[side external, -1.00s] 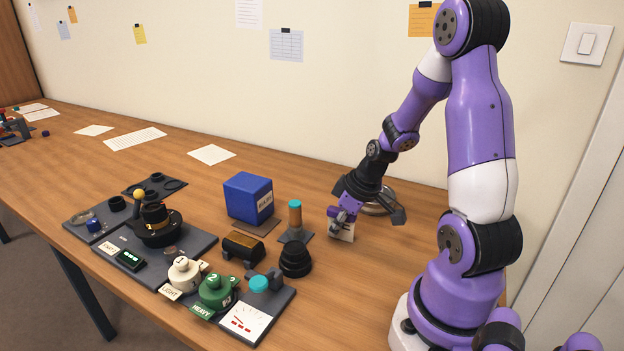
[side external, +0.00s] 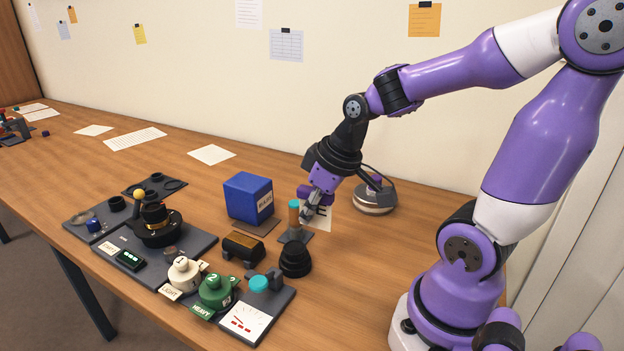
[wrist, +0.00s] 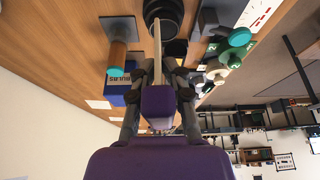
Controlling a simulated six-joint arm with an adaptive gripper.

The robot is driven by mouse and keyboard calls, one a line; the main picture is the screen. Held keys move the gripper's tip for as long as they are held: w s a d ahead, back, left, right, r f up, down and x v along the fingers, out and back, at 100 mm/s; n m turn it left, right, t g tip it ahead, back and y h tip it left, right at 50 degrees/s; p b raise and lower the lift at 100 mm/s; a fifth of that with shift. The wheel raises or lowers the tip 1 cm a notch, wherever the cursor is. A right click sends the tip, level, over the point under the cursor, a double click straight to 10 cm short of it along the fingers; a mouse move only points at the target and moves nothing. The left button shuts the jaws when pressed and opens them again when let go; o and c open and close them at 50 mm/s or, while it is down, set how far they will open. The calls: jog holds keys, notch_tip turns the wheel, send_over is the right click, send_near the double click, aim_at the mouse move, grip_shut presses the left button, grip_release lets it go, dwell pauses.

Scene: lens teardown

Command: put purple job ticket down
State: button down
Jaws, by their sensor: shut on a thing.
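The job ticket (side external: 323,218) is a pale card with dark marking. In the side view it hangs upright from my gripper (side external: 309,211), partly hidden by the fingers, just behind and right of the orange post with a teal top. In the wrist view the ticket (wrist: 157,42) shows nearly edge-on as a thin pale strip beyond the fingers. My gripper (wrist: 158,82) is shut on it, with a purple block between the fingers. I cannot tell whether the card's lower edge touches the table.
The teal-topped post (side external: 294,216) stands very close on the left. A blue box (side external: 248,196) is behind it, and a black stepped cone (side external: 295,259) is in front. A round silver-based object (side external: 374,202) is at right. Bare wood (side external: 365,255) lies right of the cone.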

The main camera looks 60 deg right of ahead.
jog(key=w+d+r+m+h, duration=0.1)
jog(key=w+d+m, duration=0.1)
jog(key=w+d, duration=0.45)
jog(key=w+d+m+h, duration=0.1)
jog(key=w+d+m, duration=0.25)
jog(key=w, duration=0.55)
jog(key=shift+g, duration=0.3)
jog(key=d+f, duration=0.2)
jog(key=d, duration=0.2)
jog(key=d+f, duration=0.2)
jog(key=d, duration=0.2)
jog(key=d+f, duration=0.2)
jog(key=d, duration=0.2)
jog(key=shift+d+f, duration=0.15)
jog(key=shift+f, duration=0.2)
jog(key=shift+d+f, duration=0.2)
jog(key=shift+d, duration=0.1)
jog(key=shift+n, duration=0.25)
jog(key=shift+f, duration=2)
jog(key=shift+f, duration=0.1)
jog(key=c, duration=0.8)
grip_release()
